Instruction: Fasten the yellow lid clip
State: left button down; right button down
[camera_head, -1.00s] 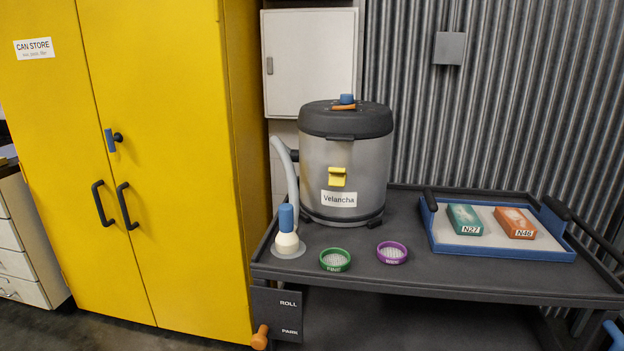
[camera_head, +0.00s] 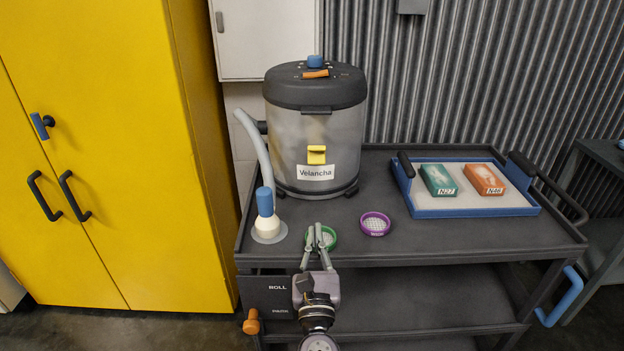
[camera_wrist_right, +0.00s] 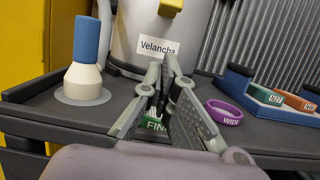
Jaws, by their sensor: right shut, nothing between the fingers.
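The yellow lid clip (camera_head: 316,154) is on the front of the grey canister (camera_head: 296,140), just above its "Velancha" label and below the dark lid (camera_head: 314,86). Part of the clip also shows at the top edge of the right wrist view (camera_wrist_right: 166,5). I cannot tell whether the clip touches the lid. My right gripper (camera_head: 318,228) is shut and empty, with its tips together over the cart's front edge. It is in front of and below the clip, apart from it, and partly hides the green ring. My left gripper is not in view.
A blue-topped nozzle (camera_head: 265,203) with a hose stands left of my right gripper. The green ring (camera_head: 331,238) and purple ring (camera_head: 375,224) lie on the cart (camera_head: 430,240). A blue tray (camera_head: 470,212) with two boxes sits at right. A yellow cabinet (camera_head: 190,130) stands at left.

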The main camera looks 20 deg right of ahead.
aim_at(316, 155)
jog(key=x, duration=0.9)
jog(key=shift+w+d, duration=0.1)
jog(key=shift+w, duration=0.05)
jog(key=r, duration=0.1)
jog(key=w+r+p, duration=0.2)
jog(key=shift+w+d+r, duration=0.25)
jog(key=shift+d+r, duration=0.1)
